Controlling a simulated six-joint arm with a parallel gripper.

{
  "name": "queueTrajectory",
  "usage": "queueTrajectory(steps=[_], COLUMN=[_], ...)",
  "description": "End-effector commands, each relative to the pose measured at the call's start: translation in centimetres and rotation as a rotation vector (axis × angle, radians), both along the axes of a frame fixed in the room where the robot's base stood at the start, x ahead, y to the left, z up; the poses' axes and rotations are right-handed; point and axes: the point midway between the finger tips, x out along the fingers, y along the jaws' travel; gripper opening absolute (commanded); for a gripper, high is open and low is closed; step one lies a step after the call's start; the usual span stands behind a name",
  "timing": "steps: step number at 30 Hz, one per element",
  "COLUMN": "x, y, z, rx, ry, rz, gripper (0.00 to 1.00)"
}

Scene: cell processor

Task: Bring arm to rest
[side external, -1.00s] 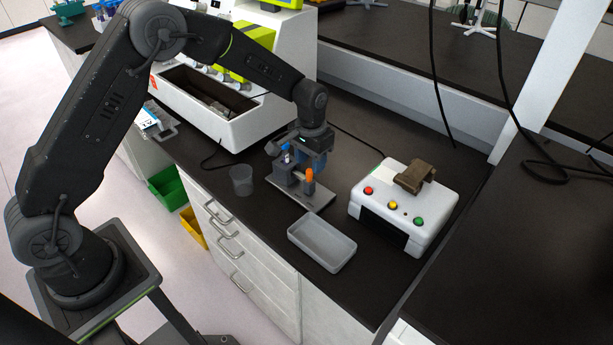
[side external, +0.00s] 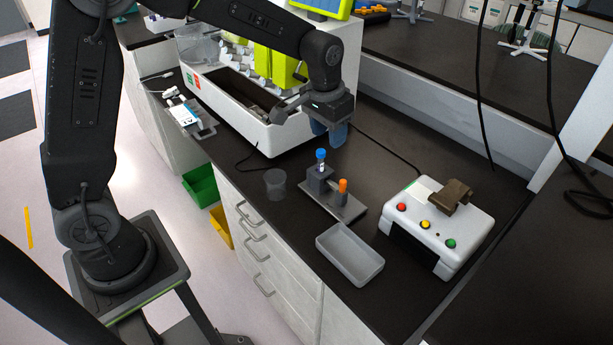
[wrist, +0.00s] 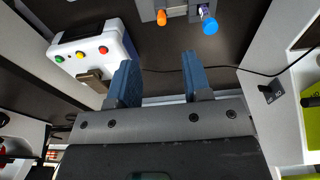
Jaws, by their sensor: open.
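My gripper (side external: 328,134) hangs above the dark bench, behind and above a small grey holder (side external: 335,200). In the wrist view, my gripper (wrist: 158,72) shows two blue fingers spread apart with nothing between them. The holder carries a blue-capped tube (side external: 320,158) and an orange-capped piece (side external: 343,186), both upright. The blue cap (wrist: 210,26) and the orange cap (wrist: 162,17) also show at the top of the wrist view, apart from the fingers.
A white box with red, yellow and green buttons (side external: 462,225) stands right of the holder. A white machine (side external: 228,112) stands behind. Black cables hang at the right.

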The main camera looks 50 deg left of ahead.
Motion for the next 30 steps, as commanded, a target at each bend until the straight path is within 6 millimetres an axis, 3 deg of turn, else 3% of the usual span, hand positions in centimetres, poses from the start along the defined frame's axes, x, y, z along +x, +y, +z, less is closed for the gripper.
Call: queueTrajectory(steps=[1, 6, 12, 18, 21, 25, 30], x=[-1.6, -7.0, -13.9, -20.0, -22.1, -23.6, -24.0], y=[0.2, 0.6, 0.9, 1.2, 1.2, 1.3, 1.3], z=[2.1, 6.6, 9.6, 10.2, 9.9, 9.6, 9.4], rx=[0.000, -0.001, 0.000, 0.002, 0.003, 0.004, 0.004], ry=[-0.031, -0.113, -0.211, -0.300, -0.332, -0.355, -0.361], rz=[0.001, 0.001, 0.002, 0.001, 0.002, 0.001, 0.001], gripper=[0.45, 0.45, 0.45, 0.45, 0.45, 0.45, 0.45])
